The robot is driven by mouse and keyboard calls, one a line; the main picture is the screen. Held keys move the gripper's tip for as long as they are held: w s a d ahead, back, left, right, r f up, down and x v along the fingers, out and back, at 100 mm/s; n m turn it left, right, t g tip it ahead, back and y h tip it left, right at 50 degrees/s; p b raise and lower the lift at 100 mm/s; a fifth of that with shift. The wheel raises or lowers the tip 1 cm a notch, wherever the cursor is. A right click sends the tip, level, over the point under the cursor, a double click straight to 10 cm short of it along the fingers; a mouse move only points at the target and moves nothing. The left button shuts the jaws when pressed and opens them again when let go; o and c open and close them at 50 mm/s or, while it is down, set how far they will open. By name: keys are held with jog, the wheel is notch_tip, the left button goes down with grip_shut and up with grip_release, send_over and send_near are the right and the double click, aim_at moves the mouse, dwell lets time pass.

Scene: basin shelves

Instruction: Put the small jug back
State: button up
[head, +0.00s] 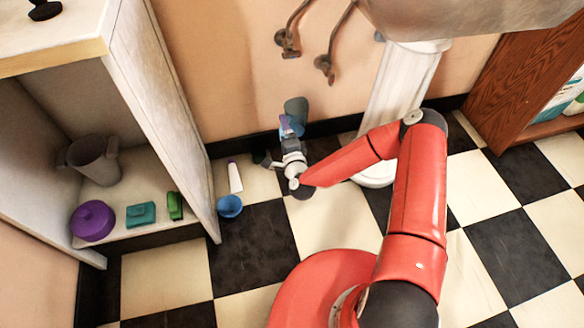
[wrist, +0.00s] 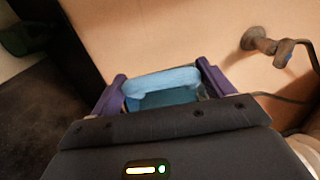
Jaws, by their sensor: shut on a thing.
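A blue vessel, which looks like the small jug (head: 296,106), is at my gripper (head: 291,125) near the back wall, between the shelf unit and the white pedestal. In the wrist view the light-blue jug (wrist: 162,84) sits between the two purple fingers of my gripper (wrist: 161,74), which are shut on it. Its rim and part of its inside show there. Its lower part is hidden by the gripper body, and I cannot make out a handle or spout.
The white shelf unit (head: 165,120) at left holds a grey two-handled vessel (head: 95,158), a purple round container (head: 92,221), a teal box (head: 140,214) and a green box (head: 175,206). A white tube (head: 235,177) and blue cup (head: 230,206) are on the floor. The pedestal (head: 400,95) stands right.

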jog(key=shift+n+y, duration=0.3)
jog(key=shift+y, duration=0.1)
jog(key=shift+w+a+f+b, duration=0.1)
jog(key=shift+a+f+b, duration=0.6)
jog(key=shift+f, duration=2.9)
jog(key=shift+w+a+f+b, duration=0.1)
jog(key=shift+a+f+b, duration=0.5)
jog(key=shift+f, duration=2.95)
jog(key=shift+w+a+f+b, duration=0.1)
jog(key=shift+a+f+b, duration=0.6)
jog(key=shift+f, duration=2.9)
jog(key=shift+d+f+b, duration=0.15)
jog(key=shift+d+b, duration=0.1)
jog(key=shift+b, duration=0.15)
jog(key=o, duration=1)
